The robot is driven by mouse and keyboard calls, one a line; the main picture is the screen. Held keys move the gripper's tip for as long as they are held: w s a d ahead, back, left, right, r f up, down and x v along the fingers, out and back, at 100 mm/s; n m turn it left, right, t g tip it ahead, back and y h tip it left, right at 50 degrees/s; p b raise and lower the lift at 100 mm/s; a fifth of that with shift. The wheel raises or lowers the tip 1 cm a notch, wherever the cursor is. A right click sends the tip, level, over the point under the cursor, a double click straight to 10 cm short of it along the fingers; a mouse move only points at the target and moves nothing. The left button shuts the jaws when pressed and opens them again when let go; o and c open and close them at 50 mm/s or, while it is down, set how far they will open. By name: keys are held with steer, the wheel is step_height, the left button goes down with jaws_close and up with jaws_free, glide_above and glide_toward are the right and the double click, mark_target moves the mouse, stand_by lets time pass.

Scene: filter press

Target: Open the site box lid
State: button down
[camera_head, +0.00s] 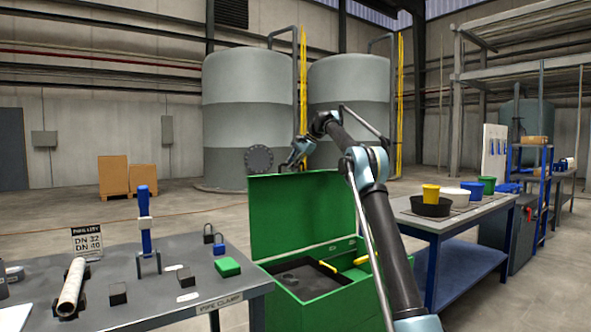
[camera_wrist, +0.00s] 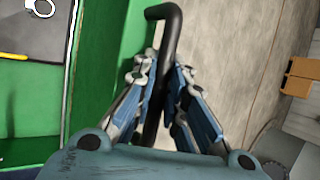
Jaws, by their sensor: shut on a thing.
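The green site box (camera_head: 335,304) stands on the floor between two tables. Its green lid (camera_head: 300,215) stands up, roughly vertical, at the back of the box, so the inside shows. My gripper (camera_head: 287,166) is at the lid's top edge, toward its left part. In the wrist view my gripper (camera_wrist: 158,70) is shut on the black bar handle (camera_wrist: 165,20), with a finger on each side of it. The green lid (camera_wrist: 105,70) runs along the left of the handle there. The handle is too small to make out in the head view.
Inside the box are a dark compartment and yellow-edged items (camera_head: 361,260). A workbench (camera_head: 130,265) with a pipe, padlocks and blocks is at the left. A table (camera_head: 450,225) with tubs is close on the right. Large grey tanks (camera_head: 248,110) stand behind.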

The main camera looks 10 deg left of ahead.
steer(key=shift+w, duration=0.4)
steer(key=c, duration=1.6)
jaws_free()
steer(key=shift+a, duration=0.1)
steer(key=shift+s+r, duration=0.1)
steer(key=shift+v, duration=2.35)
steer(key=s+d, duration=0.1)
steer(key=d, duration=1.1)
steer(key=shift+s, duration=0.4)
